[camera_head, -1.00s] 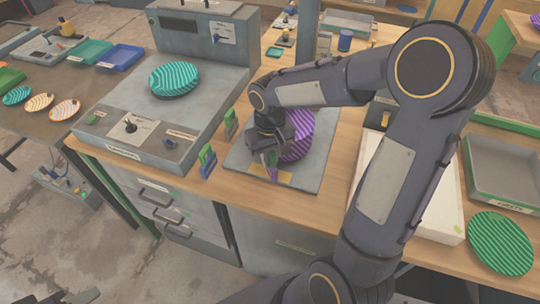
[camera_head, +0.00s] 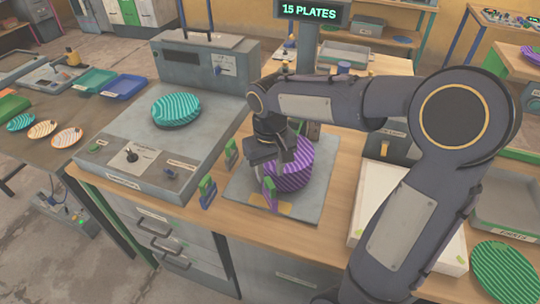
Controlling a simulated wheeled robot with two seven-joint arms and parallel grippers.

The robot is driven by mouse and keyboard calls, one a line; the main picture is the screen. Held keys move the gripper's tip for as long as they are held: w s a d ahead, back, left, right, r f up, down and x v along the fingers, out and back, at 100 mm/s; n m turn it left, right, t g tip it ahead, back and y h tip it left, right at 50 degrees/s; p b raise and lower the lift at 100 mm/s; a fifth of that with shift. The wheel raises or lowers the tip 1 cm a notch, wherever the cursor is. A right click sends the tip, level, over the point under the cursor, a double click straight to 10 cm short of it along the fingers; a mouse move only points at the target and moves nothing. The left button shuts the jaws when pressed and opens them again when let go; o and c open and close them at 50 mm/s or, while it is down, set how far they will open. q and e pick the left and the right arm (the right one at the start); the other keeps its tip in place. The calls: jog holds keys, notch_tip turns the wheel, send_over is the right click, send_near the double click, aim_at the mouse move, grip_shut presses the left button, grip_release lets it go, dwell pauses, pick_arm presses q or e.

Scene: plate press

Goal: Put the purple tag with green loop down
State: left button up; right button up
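The purple tag with a green loop (camera_head: 270,195) stands upright at the front of the grey square plate (camera_head: 240,193), by a yellow patch (camera_head: 290,208). My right gripper (camera_head: 279,160) is just above and behind it, fingers spread, apart from the tag and holding nothing that I can see. A purple striped plate (camera_head: 294,175) lies right beside and partly behind the gripper. Two more tags with green loops, one at the front (camera_head: 208,192) and one behind it (camera_head: 230,153), stand on the wood to the left. My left gripper is not in view.
The grey press machine (camera_head: 130,150) holding a teal striped plate (camera_head: 176,110) is at the left. A white tray (camera_head: 372,200) and a grey bin (camera_head: 505,218) are at the right, with a green striped plate (camera_head: 503,270) in front. A sign (camera_head: 308,11) reads 15 PLATES.

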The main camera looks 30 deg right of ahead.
notch_tip(320, 180, up, 5)
jog(key=shift+f, duration=0.1)
jog(key=s+a+f+t+y, duration=0.1)
jog(key=s+a+t+y, duration=0.1)
jog(key=s, duration=0.6)
jog(key=s+a+f+t+y, duration=0.1)
jog(key=s+a+f+t, duration=0.1)
jog(key=s, duration=0.7)
jog(key=shift+m+t+y, duration=0.4)
jog(key=shift+t, duration=0.4)
jog(key=shift+a+r, duration=0.1)
